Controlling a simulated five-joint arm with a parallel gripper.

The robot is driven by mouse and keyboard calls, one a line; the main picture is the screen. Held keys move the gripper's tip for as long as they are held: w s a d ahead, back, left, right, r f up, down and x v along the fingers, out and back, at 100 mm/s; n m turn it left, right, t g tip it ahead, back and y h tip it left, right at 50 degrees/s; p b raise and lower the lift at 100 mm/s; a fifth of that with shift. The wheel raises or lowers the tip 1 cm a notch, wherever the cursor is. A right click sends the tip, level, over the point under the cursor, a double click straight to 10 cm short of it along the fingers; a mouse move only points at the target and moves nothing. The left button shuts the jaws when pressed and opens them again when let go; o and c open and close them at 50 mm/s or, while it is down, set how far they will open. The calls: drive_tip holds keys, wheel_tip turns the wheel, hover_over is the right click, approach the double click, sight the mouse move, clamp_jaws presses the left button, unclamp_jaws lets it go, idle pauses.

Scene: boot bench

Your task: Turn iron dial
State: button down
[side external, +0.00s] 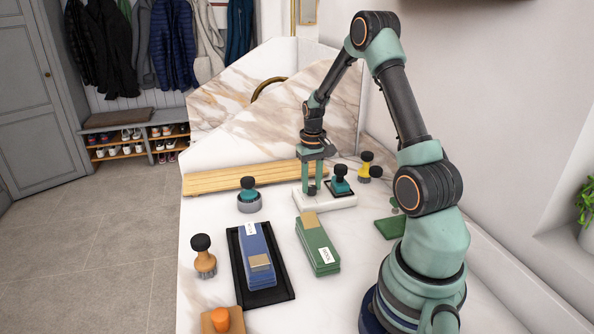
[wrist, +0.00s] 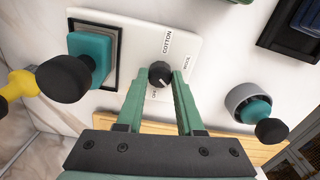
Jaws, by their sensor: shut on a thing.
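The iron dial (wrist: 159,74) is a small black round knob with a white mark, standing on a white panel (wrist: 125,30) labelled COTTON and WOOL, with a third label partly hidden. My gripper (wrist: 158,84) has its two green fingers on either side of the dial and is shut on it. A teal block with a black knob (side external: 340,182) sits in a black square frame on the same panel, close to the right of my gripper.
A grey cup with a teal, black-topped piece (side external: 249,202) stands left of the panel. A wooden board (side external: 250,178) lies behind. Yellow-and-black pieces (side external: 365,170) stand at right. A blue block in a black tray (side external: 288,291) and a green block (side external: 318,250) lie in front.

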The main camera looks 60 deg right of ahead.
sight(311, 187)
drive_tip(key=shift+n, duration=0.6)
drive_tip(key=shift+r, duration=0.1)
drive_tip(key=c, duration=0.5)
unclamp_jaws()
drive_tip(key=shift+c, duration=0.2)
wheel_tip(311, 187, up, 12)
